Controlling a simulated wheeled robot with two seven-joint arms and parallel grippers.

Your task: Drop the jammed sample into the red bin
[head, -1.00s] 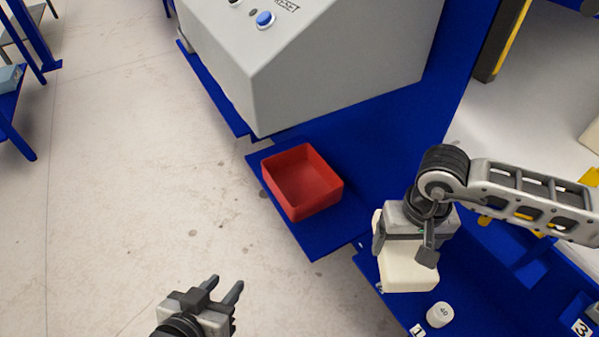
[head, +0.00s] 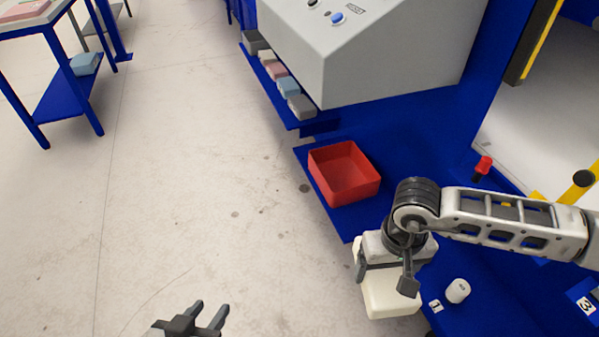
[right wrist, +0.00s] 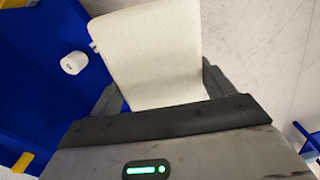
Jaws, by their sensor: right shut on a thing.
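The red bin (head: 345,173) is an empty open square box on a blue shelf (head: 318,186), in the middle of the head view. My right gripper (head: 386,276) is shut on the sample, a cream foam block (head: 391,296). It holds the block in front of and slightly right of the bin, apart from it. In the right wrist view the block (right wrist: 150,55) sits between the two fingers. My left gripper (head: 208,318) is at the bottom edge of the head view, its two fingers apart and nothing between them.
A grey control box (head: 390,60) with a blue button rises behind the bin. Several foam blocks (head: 288,87) lie on a ledge left of it. Open floor lies to the left.

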